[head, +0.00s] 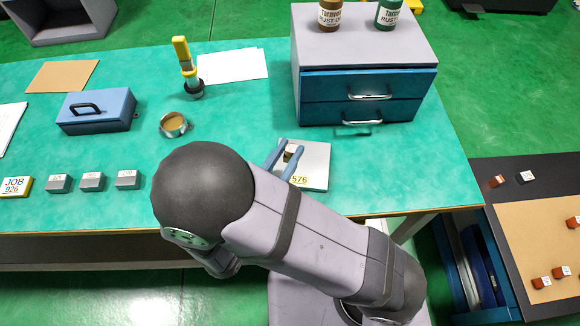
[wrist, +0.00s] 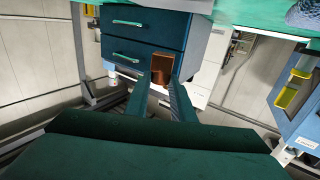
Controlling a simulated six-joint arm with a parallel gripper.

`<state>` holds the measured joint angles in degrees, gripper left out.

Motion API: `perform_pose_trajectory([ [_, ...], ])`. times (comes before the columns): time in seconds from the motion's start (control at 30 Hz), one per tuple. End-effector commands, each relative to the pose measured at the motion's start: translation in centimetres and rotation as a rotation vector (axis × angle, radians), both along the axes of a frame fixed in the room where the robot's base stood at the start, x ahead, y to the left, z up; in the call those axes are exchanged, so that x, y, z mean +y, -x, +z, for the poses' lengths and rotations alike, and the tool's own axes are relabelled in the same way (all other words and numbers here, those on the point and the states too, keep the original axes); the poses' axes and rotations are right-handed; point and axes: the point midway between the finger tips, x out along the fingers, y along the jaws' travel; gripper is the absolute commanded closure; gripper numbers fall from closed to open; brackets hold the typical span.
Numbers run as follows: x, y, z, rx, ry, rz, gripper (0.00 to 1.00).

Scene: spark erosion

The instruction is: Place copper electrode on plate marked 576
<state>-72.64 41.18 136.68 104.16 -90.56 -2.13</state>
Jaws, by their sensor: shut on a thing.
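The grey plate marked 576 (head: 317,160) lies on the teal table, with its yellow number label at its front edge. My gripper (head: 284,158) is over the plate's left part in the head view. Its blue fingers are shut on a small copper electrode (head: 290,149) with a pale top. In the wrist view the copper electrode (wrist: 162,66) sits between the fingertips of my gripper (wrist: 164,84). I cannot tell whether the electrode touches the plate. Part of the plate's left side is hidden by the fingers and electrode.
A drawer cabinet (head: 365,55) stands behind the plate. A round tin (head: 173,124), blue toolbox (head: 97,110), yellow-handled tool (head: 184,60) and several grey blocks (head: 92,182) are to the left. The table (head: 420,165) is clear right of the plate. More copper pieces lie on a lower surface at right.

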Motion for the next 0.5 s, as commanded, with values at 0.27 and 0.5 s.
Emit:
perform_pose_trajectory([
  [0.27,0.0,0.0,-2.3,-0.001,0.000,0.000,1.00],
  [0.5,0.0,0.0,-3.0,-0.001,0.002,0.001,1.00],
])
